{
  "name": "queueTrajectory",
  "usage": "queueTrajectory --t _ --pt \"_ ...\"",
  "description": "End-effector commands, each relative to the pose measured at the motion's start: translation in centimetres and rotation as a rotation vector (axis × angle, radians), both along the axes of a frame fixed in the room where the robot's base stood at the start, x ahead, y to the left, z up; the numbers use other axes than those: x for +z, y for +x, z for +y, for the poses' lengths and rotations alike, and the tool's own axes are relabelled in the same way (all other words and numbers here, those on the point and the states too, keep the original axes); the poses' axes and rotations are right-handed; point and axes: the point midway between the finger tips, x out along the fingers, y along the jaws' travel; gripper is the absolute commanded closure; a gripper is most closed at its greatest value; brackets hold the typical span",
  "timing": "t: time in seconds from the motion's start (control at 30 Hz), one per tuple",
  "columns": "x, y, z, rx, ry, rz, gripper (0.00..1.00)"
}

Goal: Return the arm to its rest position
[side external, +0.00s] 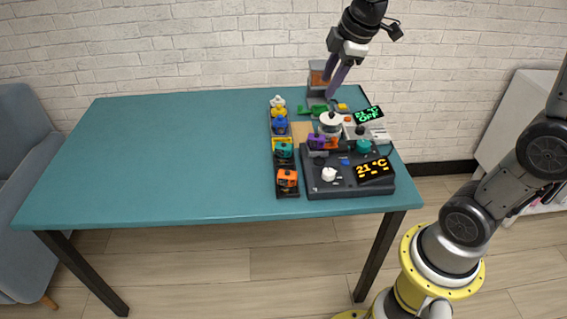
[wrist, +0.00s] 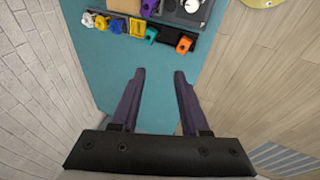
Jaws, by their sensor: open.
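My gripper (side external: 336,76) is at the far right part of the table in the side view, raised above the surface with its fingers pointing down. In the wrist view my gripper (wrist: 160,75) shows two dark purple fingers spread apart with nothing between them. The teal table (side external: 160,150) lies below, and it also fills the middle of the wrist view (wrist: 140,60). No object is held or touched by the fingers as far as the wrist view shows.
A dark device (side external: 335,188) with displays stands at the table's right. A row of coloured pieces, with an orange one (side external: 287,178) in front, lies left of it. A white brick wall (side external: 200,45) is behind. The table's left half is clear.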

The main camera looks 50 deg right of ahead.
Motion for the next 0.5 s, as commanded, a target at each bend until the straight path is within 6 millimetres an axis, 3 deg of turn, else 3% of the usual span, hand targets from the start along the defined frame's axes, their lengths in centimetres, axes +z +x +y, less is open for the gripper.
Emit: queueTrajectory --t 0.1,0.23,0.4,0.5 --pt "2.2 -4.7 3.0 -0.064 0.048 -0.079 0.55" --pt "2.7 -9.6 5.1 -0.166 0.128 -0.143 0.55" --pt "1.1 -15.3 6.6 -0.346 0.256 -0.182 0.55" --pt "-0.6 -17.5 6.8 -0.475 0.325 -0.172 0.55"
